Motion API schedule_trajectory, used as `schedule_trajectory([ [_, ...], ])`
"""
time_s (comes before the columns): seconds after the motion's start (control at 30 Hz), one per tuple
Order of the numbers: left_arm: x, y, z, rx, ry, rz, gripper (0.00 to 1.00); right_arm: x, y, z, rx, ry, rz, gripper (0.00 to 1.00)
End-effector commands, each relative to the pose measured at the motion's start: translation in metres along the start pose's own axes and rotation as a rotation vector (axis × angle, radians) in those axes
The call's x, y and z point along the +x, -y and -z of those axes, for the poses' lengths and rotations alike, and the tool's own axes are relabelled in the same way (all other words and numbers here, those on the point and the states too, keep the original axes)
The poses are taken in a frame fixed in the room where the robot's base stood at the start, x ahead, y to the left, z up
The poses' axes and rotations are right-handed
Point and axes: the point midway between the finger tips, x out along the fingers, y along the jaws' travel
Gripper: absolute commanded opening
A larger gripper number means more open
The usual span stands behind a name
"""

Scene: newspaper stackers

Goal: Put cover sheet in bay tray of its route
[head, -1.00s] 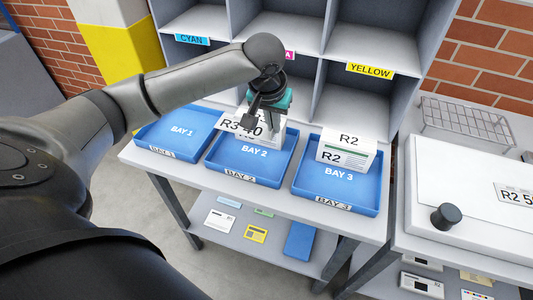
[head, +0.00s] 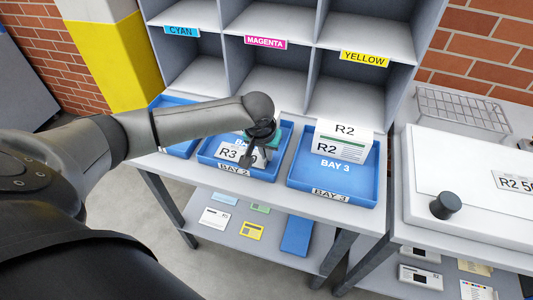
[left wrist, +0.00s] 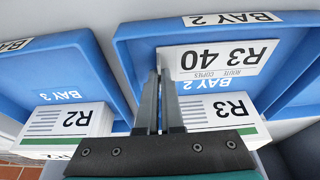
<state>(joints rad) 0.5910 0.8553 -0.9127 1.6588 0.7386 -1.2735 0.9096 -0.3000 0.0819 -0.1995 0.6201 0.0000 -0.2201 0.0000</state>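The white cover sheet (head: 229,153), printed "R3 40", is low inside the blue Bay 2 tray (head: 213,164), over its front part. It also shows in the left wrist view (left wrist: 215,62), its edge at my fingertips. My left gripper (head: 250,158) points down into this tray. In the left wrist view its fingers (left wrist: 159,72) are nearly together on the sheet's edge. I cannot tell whether the sheet touches the tray floor. A stack marked R3 (left wrist: 215,112) lies in the same tray behind the sheet. My right gripper is out of view.
The Bay 3 tray (head: 330,185), to the right, holds a stack marked R2 (head: 342,144). The Bay 1 tray (head: 181,149) is partly hidden by my left arm. Empty shelf compartments labelled cyan, magenta (head: 265,42) and yellow stand behind. A wire basket (head: 462,112) is at right.

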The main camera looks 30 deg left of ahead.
Motion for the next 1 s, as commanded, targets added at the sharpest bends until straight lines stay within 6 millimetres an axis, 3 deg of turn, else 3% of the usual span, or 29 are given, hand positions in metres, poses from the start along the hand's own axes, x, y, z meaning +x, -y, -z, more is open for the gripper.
schedule_trajectory([
  [0.2,0.002,0.0,-0.001,0.0,0.0,0.001,0.0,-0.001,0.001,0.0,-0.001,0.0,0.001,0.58],
  [0.5,0.002,0.0,0.0,0.0,0.0,0.001,0.33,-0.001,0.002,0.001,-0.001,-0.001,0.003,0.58],
  [0.8,-0.001,0.0,0.001,0.0,-0.002,0.0,0.33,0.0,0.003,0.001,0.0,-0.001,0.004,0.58],
  [1.0,-0.028,0.0,0.002,0.001,-0.002,0.0,0.33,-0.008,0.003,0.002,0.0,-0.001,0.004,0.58],
])
